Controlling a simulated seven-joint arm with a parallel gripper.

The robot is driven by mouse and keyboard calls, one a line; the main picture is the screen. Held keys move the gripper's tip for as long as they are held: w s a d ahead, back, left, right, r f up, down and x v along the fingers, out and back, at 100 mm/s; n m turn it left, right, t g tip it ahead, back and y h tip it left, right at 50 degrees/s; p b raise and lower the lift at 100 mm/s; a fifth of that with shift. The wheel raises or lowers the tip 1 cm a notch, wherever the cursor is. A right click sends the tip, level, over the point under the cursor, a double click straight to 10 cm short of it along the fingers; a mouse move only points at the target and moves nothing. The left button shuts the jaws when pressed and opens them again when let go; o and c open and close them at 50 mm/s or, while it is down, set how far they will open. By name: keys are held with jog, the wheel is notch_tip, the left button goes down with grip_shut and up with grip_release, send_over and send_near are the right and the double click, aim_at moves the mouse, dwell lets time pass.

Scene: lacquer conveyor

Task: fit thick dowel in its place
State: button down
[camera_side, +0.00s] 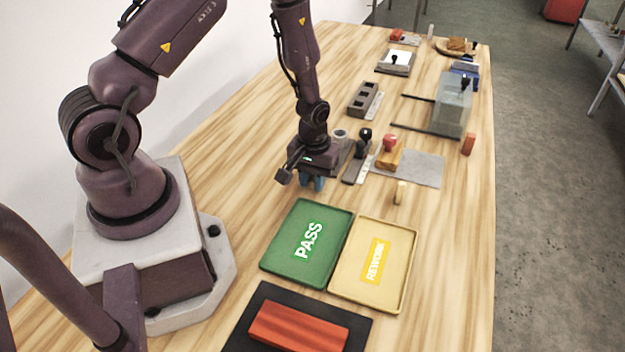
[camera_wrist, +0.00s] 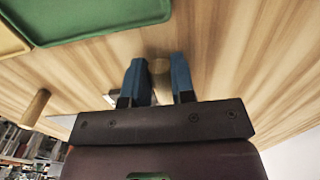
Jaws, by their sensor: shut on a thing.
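My gripper (camera_side: 313,183) is low over the bare wood in front of the green tray's far edge. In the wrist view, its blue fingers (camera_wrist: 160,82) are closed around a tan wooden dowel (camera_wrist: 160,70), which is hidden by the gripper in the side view. A second pale wooden dowel (camera_side: 399,192) stands upright on the table to the right, and a dowel also shows at the left of the wrist view (camera_wrist: 35,107). A grey block (camera_side: 364,99) with dark recesses lies farther back; I cannot tell whether it is the dowel's place.
The green PASS tray (camera_side: 275,252) and yellow REWORK tray (camera_side: 343,285) lie in front of the gripper. A red block (camera_side: 298,327) lies on a dark mat.

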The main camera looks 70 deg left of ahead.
jog(key=shift+f, duration=0.25)
jog(key=c, duration=1)
grip_release()
jog(key=shift+o, duration=0.2)
notch_tip(320, 180, up, 12)
notch_tip(320, 180, up, 13)
jog(key=m+t, duration=0.2)
jog(key=m, duration=0.2)
send_over(313, 179)
jog(key=s+d, duration=0.2)
jog(key=d, duration=0.2)
jog(key=s+d+r+m+t, duration=0.3)
jog(key=s+d+r+m, duration=0.1)
jog(key=s+r, duration=0.5)
jog(key=shift+s+d+r+m, duration=0.3)
jog(key=shift+s+d, duration=0.1)
jog(key=shift+d, duration=0.25)
jog(key=shift+o, duration=0.5)
jog(key=shift+s+d+r+t, duration=0.1)
jog(key=shift+s+r+t, duration=0.05)
jog(key=shift+s+t, duration=0.2)
